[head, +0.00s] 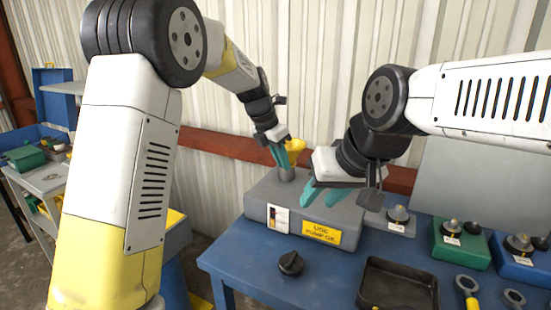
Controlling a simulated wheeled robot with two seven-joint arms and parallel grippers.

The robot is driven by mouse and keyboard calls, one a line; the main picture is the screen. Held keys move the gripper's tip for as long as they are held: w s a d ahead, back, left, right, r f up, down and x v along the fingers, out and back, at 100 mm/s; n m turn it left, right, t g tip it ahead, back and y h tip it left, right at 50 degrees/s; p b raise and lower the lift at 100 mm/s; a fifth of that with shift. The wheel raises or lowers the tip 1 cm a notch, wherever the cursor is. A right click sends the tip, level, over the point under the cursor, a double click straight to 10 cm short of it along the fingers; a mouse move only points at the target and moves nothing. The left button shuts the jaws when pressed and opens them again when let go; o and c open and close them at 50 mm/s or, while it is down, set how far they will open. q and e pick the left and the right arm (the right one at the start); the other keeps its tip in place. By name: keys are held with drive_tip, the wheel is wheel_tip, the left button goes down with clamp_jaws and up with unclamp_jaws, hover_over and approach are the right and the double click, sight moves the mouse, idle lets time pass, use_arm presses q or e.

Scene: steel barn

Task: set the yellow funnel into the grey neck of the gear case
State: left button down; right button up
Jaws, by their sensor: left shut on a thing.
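The yellow funnel (296,146) shows partly behind the teal fingers of my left gripper (281,156), which is shut on it. It is just above the grey neck (287,174) on top of the grey gear case (258,200). The funnel's lower end is hidden by the fingers, so I cannot tell whether it touches the neck. My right gripper (328,195) is over the right part of the case, fingers pointing down and left. Its teal fingers are apart with nothing visible between them.
The case stands on a blue table (235,259) against a corrugated wall. A black knob-like part (290,263) and a black tray (398,287) lie in front. Green (460,245) and blue (522,264) blocks with metal fittings stand at right. A grey cart (44,180) stands far left.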

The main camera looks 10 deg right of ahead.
use_arm(q)
drive_tip(key=shift+f, duration=0.25)
drive_tip(key=c, duration=1.4)
unclamp_jaws()
drive_tip(key=shift+o, duration=0.2)
drive_tip(key=v, duration=0.7)
drive_tip(key=shift+a+r, duration=0.15)
drive_tip(key=shift+r, duration=0.2)
drive_tip(key=shift+s, duration=0.1)
drive_tip(key=shift+r, duration=2.5)
